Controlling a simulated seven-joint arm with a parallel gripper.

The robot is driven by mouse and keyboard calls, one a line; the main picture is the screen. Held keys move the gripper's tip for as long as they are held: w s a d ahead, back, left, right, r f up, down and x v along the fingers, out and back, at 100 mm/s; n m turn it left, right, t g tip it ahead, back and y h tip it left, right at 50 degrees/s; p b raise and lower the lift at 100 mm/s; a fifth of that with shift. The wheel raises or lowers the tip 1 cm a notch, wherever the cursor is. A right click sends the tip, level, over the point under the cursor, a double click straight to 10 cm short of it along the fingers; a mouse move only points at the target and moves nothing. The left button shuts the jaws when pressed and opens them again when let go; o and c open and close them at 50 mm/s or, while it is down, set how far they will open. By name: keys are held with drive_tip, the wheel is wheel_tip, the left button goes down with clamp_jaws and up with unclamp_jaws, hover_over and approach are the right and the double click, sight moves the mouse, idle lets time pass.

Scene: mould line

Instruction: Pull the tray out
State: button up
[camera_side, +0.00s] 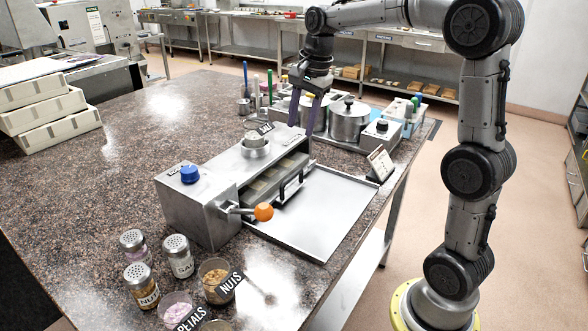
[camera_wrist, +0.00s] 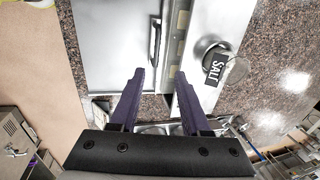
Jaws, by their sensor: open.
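The tray (camera_side: 262,186) sits inside the grey metal machine (camera_side: 200,215), with pale squares showing in its opening. Its upright bar handle (camera_side: 291,187) faces the flat metal plate (camera_side: 325,215) in front. In the wrist view the handle (camera_wrist: 155,40) lies ahead of the fingertips, roughly in line with the gap between them. My gripper (camera_side: 303,128) has two purple fingers pointing down, above the machine's far end and apart from the handle. In the wrist view my gripper (camera_wrist: 159,74) is open with nothing between its fingers.
An orange-knobbed lever (camera_side: 263,212) sticks out at the machine's near front corner. A salt cup (camera_side: 255,144) and blue knob (camera_side: 189,174) stand on top. Pots (camera_side: 349,120) stand behind; jars (camera_side: 178,256) and cups stand in front. The metal plate is clear.

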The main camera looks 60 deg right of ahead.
sight(293, 174)
drive_tip(key=x, duration=1.4)
drive_tip(key=shift+s+d+f, duration=0.15)
drive_tip(key=shift+d+f, duration=0.25)
clamp_jaws()
idle(0.8)
